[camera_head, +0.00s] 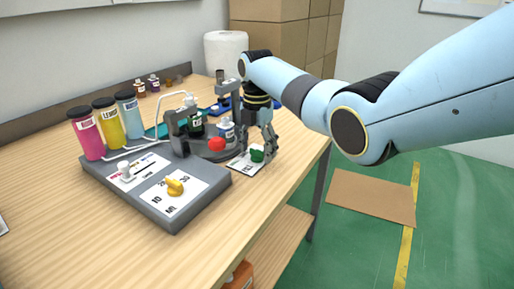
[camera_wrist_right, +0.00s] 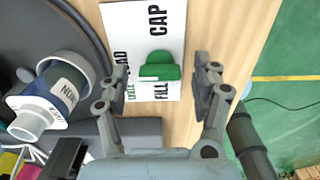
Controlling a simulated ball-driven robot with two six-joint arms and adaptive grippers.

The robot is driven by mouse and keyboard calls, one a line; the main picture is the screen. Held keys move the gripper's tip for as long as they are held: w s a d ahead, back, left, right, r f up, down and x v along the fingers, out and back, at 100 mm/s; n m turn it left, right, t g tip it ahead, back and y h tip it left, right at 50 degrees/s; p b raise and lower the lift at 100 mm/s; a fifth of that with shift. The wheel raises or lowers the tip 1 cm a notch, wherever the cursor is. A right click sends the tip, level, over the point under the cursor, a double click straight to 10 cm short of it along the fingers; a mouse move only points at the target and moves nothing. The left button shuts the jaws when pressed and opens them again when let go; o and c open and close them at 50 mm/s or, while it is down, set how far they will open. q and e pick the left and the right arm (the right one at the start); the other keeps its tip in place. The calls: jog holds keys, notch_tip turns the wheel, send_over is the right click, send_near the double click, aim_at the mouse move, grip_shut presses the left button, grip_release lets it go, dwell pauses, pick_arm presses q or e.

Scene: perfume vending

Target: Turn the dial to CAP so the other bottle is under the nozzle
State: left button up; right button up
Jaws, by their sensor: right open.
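The green dial (camera_wrist_right: 160,67) sits on a white card (camera_wrist_right: 172,20) printed with CAP, FILL and a partly hidden word ending in AD. The dial also shows in the head view (camera_head: 257,155). My right gripper (camera_wrist_right: 158,82) is open, with one finger on each side of the dial and gaps between. In the head view my right gripper (camera_head: 263,143) points down over the card. One bottle (camera_head: 226,129) with a bluish top stands on the dark round turntable (camera_head: 218,155); a dark bottle (camera_head: 196,125) stands near the nozzle stand. My left gripper is not in view.
A grey console (camera_head: 195,205) with a yellow knob (camera_head: 175,187) and a white lever stands at the left. Pink (camera_head: 88,138), yellow and blue cylinders stand behind it. The table's right edge is near my gripper.

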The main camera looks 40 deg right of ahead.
jog(key=c, duration=1.2)
jog(key=shift+o, duration=0.2)
jog(key=shift+r, duration=0.1)
jog(key=m+p, duration=0.3)
jog(key=shift+r+m, duration=0.1)
jog(key=shift+m, duration=0.2)
jog(key=m+p, duration=0.2)
jog(key=m, duration=0.2)
jog(key=shift+m, duration=0.3)
jog(key=m+p, duration=0.1)
jog(key=m, duration=0.3)
jog(key=shift+m, duration=0.3)
jog(key=m, duration=0.5)
jog(key=shift+p, duration=0.4)
